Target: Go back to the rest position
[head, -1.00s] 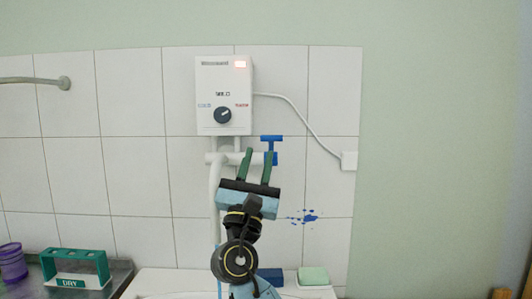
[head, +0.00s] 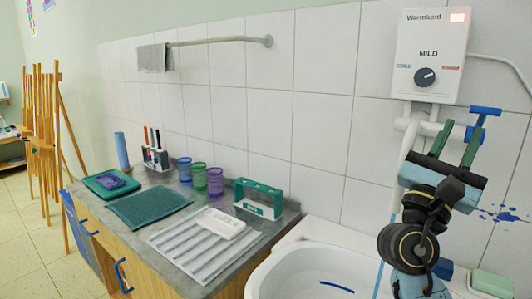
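My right gripper (head: 463,130) is at the right of the head view, in front of the tiled wall and below the water heater (head: 430,50). Its two dark green fingers point up and stand apart, with nothing seen between them. A blue tap handle (head: 484,112) on the white pipe shows just behind the right finger; I cannot tell whether they touch. My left gripper is not in view.
Below my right arm is a white sink (head: 285,275) with a green soap bar (head: 492,283) on its rim. Left of it, a counter (head: 222,275) holds a green rack (head: 258,198), several cups, a ribbed tray and a green mat (head: 150,206). Wooden easels (head: 42,140) stand far left.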

